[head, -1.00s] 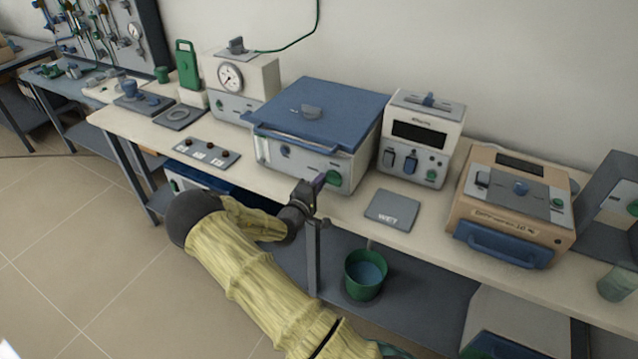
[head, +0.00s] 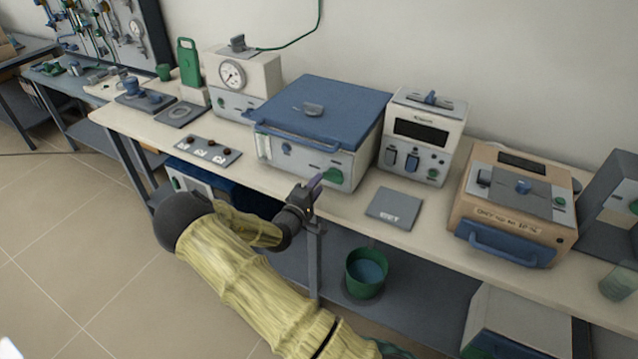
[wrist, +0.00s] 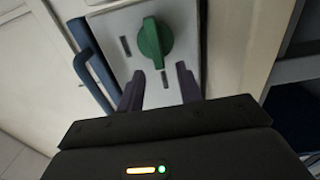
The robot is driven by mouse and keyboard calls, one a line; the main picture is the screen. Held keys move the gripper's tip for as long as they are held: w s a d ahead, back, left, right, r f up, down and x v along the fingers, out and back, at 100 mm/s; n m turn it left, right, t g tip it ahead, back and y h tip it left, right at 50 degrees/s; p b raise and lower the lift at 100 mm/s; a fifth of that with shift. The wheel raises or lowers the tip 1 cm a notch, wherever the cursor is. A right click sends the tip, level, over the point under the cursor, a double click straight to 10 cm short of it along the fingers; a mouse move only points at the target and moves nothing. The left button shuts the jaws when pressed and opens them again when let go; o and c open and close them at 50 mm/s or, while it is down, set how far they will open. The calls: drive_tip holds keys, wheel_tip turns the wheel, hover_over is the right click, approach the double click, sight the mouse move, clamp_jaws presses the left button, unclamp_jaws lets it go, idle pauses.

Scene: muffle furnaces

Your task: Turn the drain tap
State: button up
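A green knob (head: 333,175), which looks like the drain tap, sits at the lower right of the front panel of the blue-lidded box (head: 318,103). In the wrist view the green knob (wrist: 152,42) has a raised grip bar and dark marks beside and below it on the pale panel. My gripper (head: 317,181) is in front of the panel, close to the knob. In the wrist view my gripper (wrist: 154,78) is open, its two purple fingers apart and pointing at the panel just short of the knob. Nothing is between the fingers.
A blue handle (wrist: 92,68) runs along the left in the wrist view. A grey plate (head: 395,208) lies on the bench to the right. A green bucket (head: 366,285) stands on the lower shelf. A white box with a display (head: 423,140) and an orange furnace (head: 517,205) stand further right.

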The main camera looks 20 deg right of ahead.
drive_tip(key=b+v, duration=0.1)
drive_tip(key=v, duration=1.3)
drive_tip(key=shift+s+a, duration=0.2)
drive_tip(key=shift+a, duration=0.1)
drive_tip(key=s+a+r+m+g+y+p, duration=0.2)
drive_tip(key=s+r+m+g+y+p, duration=0.5)
drive_tip(key=s+r+y, duration=0.7)
drive_tip(key=s+r+g+p, duration=0.1)
drive_tip(key=s+r+p, duration=0.1)
drive_tip(key=s+r, duration=0.2)
drive_tip(key=shift+m, duration=0.4)
idle(0.4)
